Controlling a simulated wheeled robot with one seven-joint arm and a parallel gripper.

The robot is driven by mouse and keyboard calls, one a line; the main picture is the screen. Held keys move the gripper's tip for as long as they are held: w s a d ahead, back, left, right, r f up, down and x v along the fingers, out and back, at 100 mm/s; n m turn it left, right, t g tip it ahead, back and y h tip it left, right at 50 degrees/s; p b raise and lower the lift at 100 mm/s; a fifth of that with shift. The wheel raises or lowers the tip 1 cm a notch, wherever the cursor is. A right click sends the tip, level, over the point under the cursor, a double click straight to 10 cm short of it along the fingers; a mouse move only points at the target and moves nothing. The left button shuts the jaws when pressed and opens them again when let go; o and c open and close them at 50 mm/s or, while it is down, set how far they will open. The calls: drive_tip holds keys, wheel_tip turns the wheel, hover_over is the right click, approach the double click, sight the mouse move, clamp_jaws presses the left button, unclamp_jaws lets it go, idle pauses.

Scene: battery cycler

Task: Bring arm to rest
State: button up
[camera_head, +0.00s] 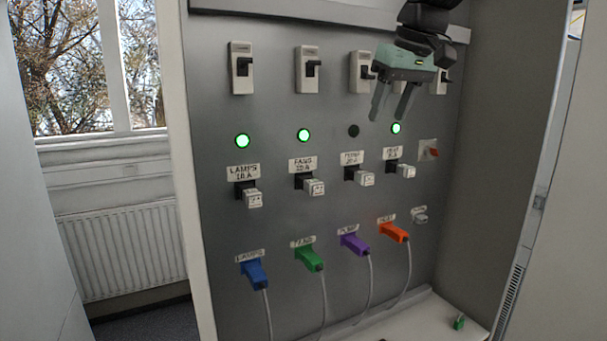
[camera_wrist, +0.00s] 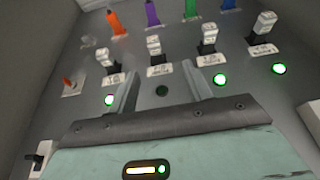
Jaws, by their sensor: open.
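My gripper (camera_head: 393,103) is open and empty in the head view, in front of the upper right of the grey panel (camera_head: 275,110). Its two fingers point down, apart from each other, near the dark lamp (camera_head: 353,131) and the lit green lamp at the right (camera_head: 396,128). In the wrist view my gripper (camera_wrist: 158,82) also shows open, with nothing between its fingers.
Several white-handled breakers (camera_head: 253,198) stick out in a row below the lamps. Blue (camera_head: 255,273), green (camera_head: 309,258), purple (camera_head: 354,244) and orange (camera_head: 393,232) plugs with cables sit lower. A small green padlock (camera_head: 459,322) lies on the ledge. A side wall (camera_head: 490,140) bounds the right.

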drive_tip(key=s+a+f+n+g+b, duration=0.1)
drive_tip(key=s+a+f+b, duration=0.1)
drive_tip(key=s+a+f, duration=0.35)
drive_tip(key=s+a+f+g+b, duration=0.1)
drive_tip(key=s+a+f, duration=0.15)
drive_tip(key=f, duration=0.55)
drive_tip(key=s+d+f+n+g+h+b, duration=0.1)
drive_tip(key=s+f+b, duration=0.6)
drive_tip(key=s+f, duration=1.9)
drive_tip(key=shift+s+d+f+n+g, duration=0.25)
drive_tip(key=shift+s+f+n+g, duration=0.15)
drive_tip(key=shift+f+n+g, duration=0.15)
